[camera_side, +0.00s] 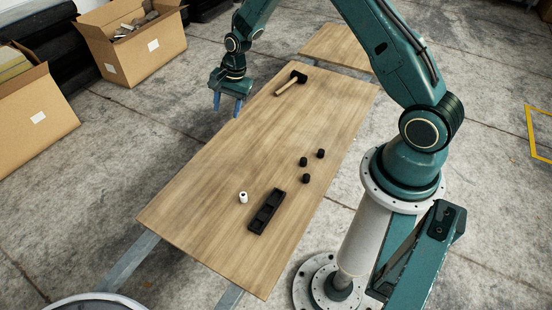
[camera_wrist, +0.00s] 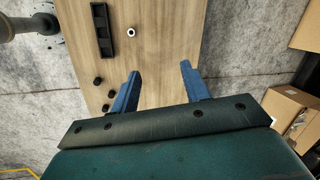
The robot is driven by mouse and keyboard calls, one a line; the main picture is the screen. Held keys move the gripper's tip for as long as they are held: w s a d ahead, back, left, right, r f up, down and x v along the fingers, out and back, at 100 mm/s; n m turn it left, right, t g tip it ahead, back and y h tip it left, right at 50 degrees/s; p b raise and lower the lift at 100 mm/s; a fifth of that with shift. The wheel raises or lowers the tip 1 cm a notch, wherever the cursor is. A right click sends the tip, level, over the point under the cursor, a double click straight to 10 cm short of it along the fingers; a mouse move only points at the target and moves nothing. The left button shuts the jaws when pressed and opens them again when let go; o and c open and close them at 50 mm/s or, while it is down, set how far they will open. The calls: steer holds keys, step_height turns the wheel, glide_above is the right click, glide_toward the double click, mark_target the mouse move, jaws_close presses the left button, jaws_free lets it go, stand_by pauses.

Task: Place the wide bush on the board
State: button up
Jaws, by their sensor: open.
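A small white cylinder with a dark hole in its top, which looks like the bush (camera_side: 243,197), stands upright on the wooden table. It also shows in the wrist view (camera_wrist: 131,32). Just right of it in the side view lies a black board with recesses (camera_side: 266,212); it also shows in the wrist view (camera_wrist: 102,30). No bush shows in the board's recesses, though they are too dark to tell surely. My gripper (camera_side: 226,106) is open and empty, above the table's far left edge and well away from both. Its blue fingers (camera_wrist: 158,86) are spread in the wrist view.
Three small black cylinders (camera_side: 305,162) stand on the table beyond the board. A hammer (camera_side: 291,82) lies near the table's far end. Open cardboard boxes (camera_side: 130,45) stand on the floor at the left. The middle of the table (camera_side: 255,140) is clear.

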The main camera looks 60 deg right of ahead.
steer(key=s+a+r+n+t+h, duration=0.15)
steer(key=s+r+n, duration=0.3)
steer(key=r, duration=0.65)
steer(key=s+a+r+n, duration=0.3)
steer(key=s+r, duration=0.3)
steer(key=r, duration=0.6)
steer(key=s+a+r+n+t, duration=0.1)
steer(key=s+r+n, duration=0.2)
steer(key=s, duration=0.8)
steer(key=s+a+r+n+t, duration=0.1)
steer(key=s+r+n, duration=0.3)
steer(key=s, duration=0.7)
